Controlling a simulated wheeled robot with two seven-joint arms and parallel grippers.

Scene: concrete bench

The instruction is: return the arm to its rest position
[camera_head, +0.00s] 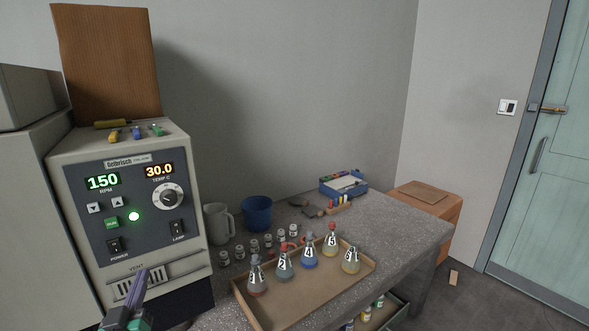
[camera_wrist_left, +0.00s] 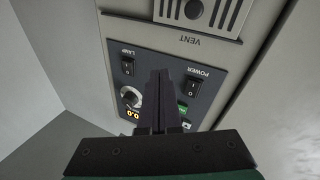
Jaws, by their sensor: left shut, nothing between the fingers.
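My left gripper (camera_head: 142,276) is low at the left of the head view, in front of the vent slots of the grey shaker machine (camera_head: 133,220). Its dark fingers are shut together with nothing between them. They also show in the left wrist view (camera_wrist_left: 160,74), with the machine's panel (camera_wrist_left: 205,88) behind them, upside down in that view. I cannot tell the exact gap between fingertips and panel. The machine's displays read 150 RPM and 30.0 TEMP C, and a round green light is lit. My right gripper is not in view.
A tray (camera_head: 322,297) of several numbered flasks stands on the speckled bench (camera_head: 400,237), right of the machine. Small vials, a grey jug (camera_head: 217,224), a blue cup (camera_head: 257,213) and a blue box (camera_head: 343,185) stand behind it. A wooden cabinet (camera_head: 440,203) is beyond the bench.

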